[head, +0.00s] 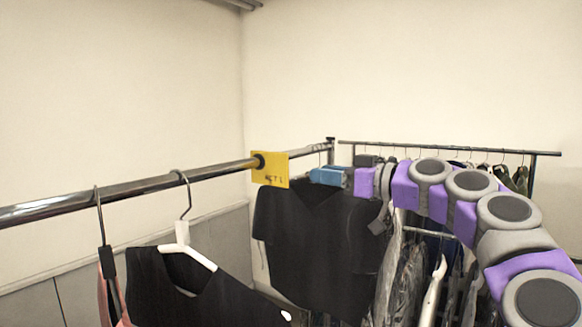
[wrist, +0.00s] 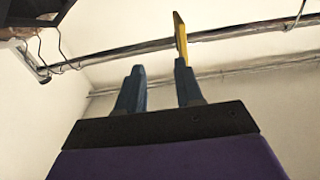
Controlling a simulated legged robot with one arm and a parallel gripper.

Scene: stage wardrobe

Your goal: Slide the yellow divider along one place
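The yellow divider (head: 270,170) hangs on the chrome rail (head: 140,186), a square plate with dark marks on it. In the head view a black garment on a white hanger (head: 186,250) is to its left and a black top (head: 320,235) to its right. My gripper (head: 328,176) has blue fingers, right of the divider. In the wrist view the divider (wrist: 180,38) shows edge-on, in line with the right fingertip; I cannot tell if they touch. My gripper (wrist: 158,66) is open there, with nothing between its fingers.
A second rail (head: 450,148) with many garments stands behind on the right. Hanger hooks (wrist: 62,52) sit on the rail at the left of the wrist view. Bare rail lies between the white hanger's hook and the divider.

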